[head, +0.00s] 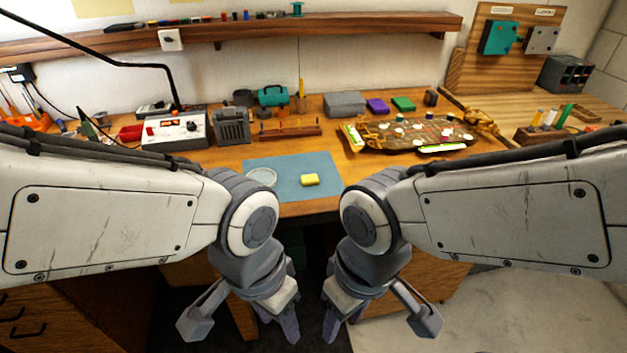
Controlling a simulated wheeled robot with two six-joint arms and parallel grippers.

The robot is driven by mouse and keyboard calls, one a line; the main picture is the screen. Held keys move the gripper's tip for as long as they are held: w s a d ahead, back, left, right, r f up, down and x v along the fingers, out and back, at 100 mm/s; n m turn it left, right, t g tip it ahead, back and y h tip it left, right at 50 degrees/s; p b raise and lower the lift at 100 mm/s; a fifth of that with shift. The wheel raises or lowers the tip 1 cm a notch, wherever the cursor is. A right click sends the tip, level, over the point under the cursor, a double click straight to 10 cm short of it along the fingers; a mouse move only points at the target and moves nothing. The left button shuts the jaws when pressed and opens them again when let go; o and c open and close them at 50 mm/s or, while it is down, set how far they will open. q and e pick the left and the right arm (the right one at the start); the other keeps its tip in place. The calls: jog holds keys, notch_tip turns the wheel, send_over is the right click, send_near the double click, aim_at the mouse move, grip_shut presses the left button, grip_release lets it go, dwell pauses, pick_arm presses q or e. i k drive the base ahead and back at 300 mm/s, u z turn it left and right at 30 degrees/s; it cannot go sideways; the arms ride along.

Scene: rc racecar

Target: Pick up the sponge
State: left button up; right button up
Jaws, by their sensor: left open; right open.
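A small yellow sponge (310,180) lies on a blue mat (292,166) near the front edge of the workbench, in the middle of the head view. My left gripper (245,325) hangs below the bench edge, left of and nearer than the sponge, open and empty. My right gripper (380,328) hangs likewise in front of the bench, right of the sponge, open and empty. Neither gripper touches the sponge. The sponge's top and front are in plain view.
A round clear dish (262,177) sits on the mat left of the sponge. A brown racecar chassis (415,134) lies at right on the bench. A grey meter box (177,130) and a wooden rack (290,130) stand behind the mat. The mat around the sponge is mostly clear.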

aim_at(311, 179)
jog(key=k, duration=0.35)
jog(key=u, duration=0.55)
jog(key=i, duration=1.1)
jog(key=u, duration=0.25)
